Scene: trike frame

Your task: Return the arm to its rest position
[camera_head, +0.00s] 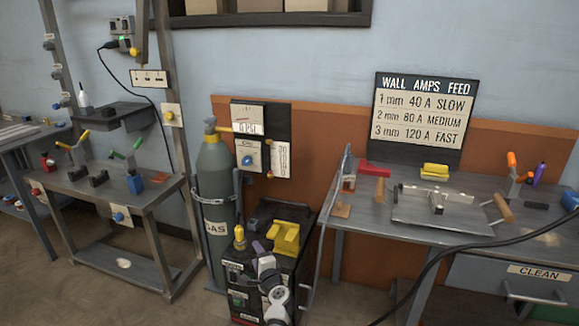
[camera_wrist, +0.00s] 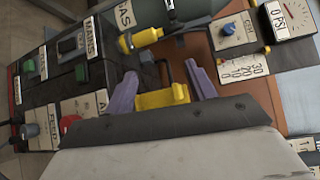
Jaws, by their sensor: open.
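My arm (camera_head: 275,298) is pale grey and rises at the bottom middle of the head view, in front of the black welder cart (camera_head: 243,279). My gripper (camera_wrist: 161,70) has two purple fingers, spread apart, in the wrist view. A purple finger also shows small in the head view, beside a yellow block (camera_head: 286,238) on top of the cart. In the wrist view yellow part (camera_wrist: 163,98) shows between the fingers; I cannot tell whether it touches them. The gripper's palm side hides what lies below it.
A grey-green gas cylinder (camera_head: 215,190) stands left of the cart. A steel bench (camera_head: 375,222) with a clamped plate and tools stands at right, a tool rack (camera_head: 150,191) at left. A dark cable (camera_head: 470,246) crosses at the right front. Bare floor (camera_head: 130,300) lies at left front.

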